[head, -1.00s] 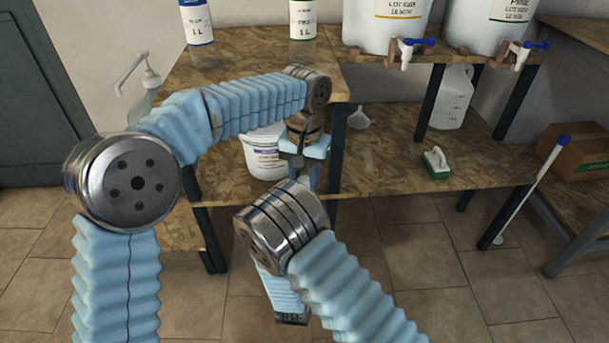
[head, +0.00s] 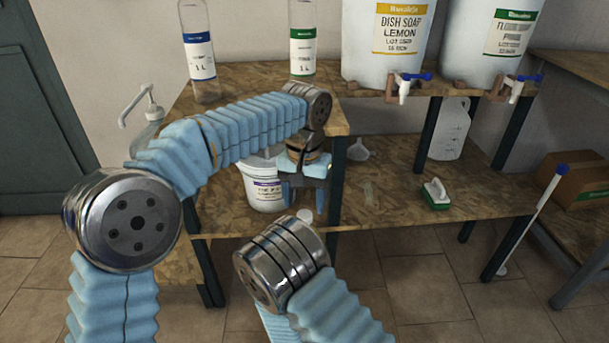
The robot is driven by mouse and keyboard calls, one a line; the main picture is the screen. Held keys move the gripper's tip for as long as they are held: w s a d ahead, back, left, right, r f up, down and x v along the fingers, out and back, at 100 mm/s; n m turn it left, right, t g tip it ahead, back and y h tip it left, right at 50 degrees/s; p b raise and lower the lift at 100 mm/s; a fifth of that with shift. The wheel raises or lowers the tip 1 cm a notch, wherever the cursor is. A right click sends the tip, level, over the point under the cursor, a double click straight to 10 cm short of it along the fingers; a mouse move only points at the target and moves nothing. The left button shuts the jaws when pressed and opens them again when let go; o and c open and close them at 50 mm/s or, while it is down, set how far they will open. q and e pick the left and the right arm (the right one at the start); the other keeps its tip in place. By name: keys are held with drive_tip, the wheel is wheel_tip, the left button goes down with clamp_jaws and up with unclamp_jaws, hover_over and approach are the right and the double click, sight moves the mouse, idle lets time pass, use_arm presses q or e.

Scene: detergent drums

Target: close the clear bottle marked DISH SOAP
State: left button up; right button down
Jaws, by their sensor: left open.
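Two clear bottles stand on the upper wooden shelf at the back left in the head view. One has a blue-topped label (head: 199,54) and the other a green-topped label (head: 303,42). Both read 1 L; the product names are too small to read, so I cannot tell which is DISH SOAP. Their tops are at or beyond the upper picture edge. My left gripper (head: 305,204) is open, pointing down in front of the lower shelf, well below the bottles. A small pale round thing (head: 305,215) shows by its fingertips. My right gripper is out of sight; only its arm shows.
Two large white drums (head: 398,68) with taps stand on the upper shelf at right. A white tub (head: 262,190) stands behind my left gripper. A funnel (head: 358,150), a jug (head: 449,130), a green brush (head: 436,194) and a pump bottle (head: 147,125) are around. The lower shelf's middle front is clear.

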use_arm(q)
wheel_tip(320, 180, up, 8)
drive_tip(key=shift+r, duration=0.2)
idle(0.5)
drive_tip(key=w+a+f, duration=0.3)
drive_tip(key=a+f, duration=0.1)
drive_tip(key=f, duration=0.5)
drive_tip(key=w+a+f, duration=0.4)
drive_tip(key=f, duration=0.6)
drive_tip(key=s+a+f+n+h, duration=0.1)
drive_tip(key=s+a+f+h, duration=0.2)
drive_tip(key=f, duration=0.9)
drive_tip(key=s+a+f+n, duration=0.2)
drive_tip(key=s+a+f, duration=0.1)
drive_tip(key=s+f, duration=0.7)
drive_tip(key=s+f+n, duration=0.1)
drive_tip(key=s+f, duration=0.2)
drive_tip(key=s, duration=0.4)
drive_tip(key=s+a+f+n+h, duration=0.1)
drive_tip(key=s+f, duration=0.3)
drive_tip(key=s, duration=0.4)
drive_tip(key=shift+a+n+t, duration=0.15)
drive_tip(key=shift+n+t, duration=0.15)
drive_tip(key=shift+n, duration=0.3)
